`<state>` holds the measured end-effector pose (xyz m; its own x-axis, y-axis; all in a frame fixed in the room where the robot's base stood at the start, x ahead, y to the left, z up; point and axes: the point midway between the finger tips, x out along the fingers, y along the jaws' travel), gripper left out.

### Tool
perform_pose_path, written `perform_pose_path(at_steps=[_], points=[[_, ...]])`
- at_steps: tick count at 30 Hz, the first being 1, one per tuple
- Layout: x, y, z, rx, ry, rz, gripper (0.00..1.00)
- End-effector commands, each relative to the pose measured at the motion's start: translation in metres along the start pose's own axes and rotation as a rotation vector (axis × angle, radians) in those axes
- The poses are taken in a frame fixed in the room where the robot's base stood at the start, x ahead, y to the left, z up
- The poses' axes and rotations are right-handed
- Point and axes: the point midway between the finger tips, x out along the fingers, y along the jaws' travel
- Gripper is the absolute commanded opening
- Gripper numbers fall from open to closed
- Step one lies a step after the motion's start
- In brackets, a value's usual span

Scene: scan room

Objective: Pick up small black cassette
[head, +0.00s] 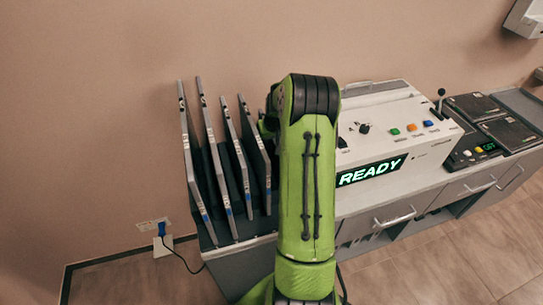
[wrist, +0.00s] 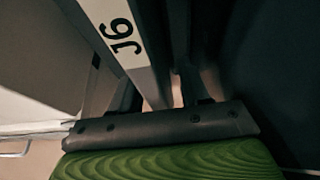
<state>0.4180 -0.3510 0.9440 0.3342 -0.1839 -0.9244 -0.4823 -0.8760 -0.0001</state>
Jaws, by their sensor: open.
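Several flat dark cassettes with pale grey edges stand upright in a rack at the left in the head view, leaning slightly; one of them is the leftmost cassette (head: 193,160). Which is the small black one, I cannot tell. In the wrist view a cassette edge (wrist: 118,38) with a white label and black characters runs down to my gripper (wrist: 165,98). My gripper is open, close to this edge; whether it touches is unclear. In the head view my green arm hides the gripper and the rack's right end.
A white console (head: 400,165) with a lit "READY" display stands right of the rack. Two dark flat boxes (head: 472,106) lie on the counter farther right. A wall socket with a blue plug (head: 161,229) is at lower left. The wall is close behind.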

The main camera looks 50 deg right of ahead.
Motion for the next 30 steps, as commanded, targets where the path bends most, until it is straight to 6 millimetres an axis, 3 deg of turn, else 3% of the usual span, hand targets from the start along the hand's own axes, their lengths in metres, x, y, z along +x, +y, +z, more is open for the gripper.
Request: perform_pose_path(at_steps=[4, 13, 30], points=[[-0.0009, 0.0, -0.0003, 0.0, 0.001, 0.0, 0.44], [-0.0011, 0.0001, -0.0002, 0.0, 0.0, 0.0, 0.0], [-0.0013, 0.0001, -0.0002, 0.0, 0.0, 0.0, 0.0]])
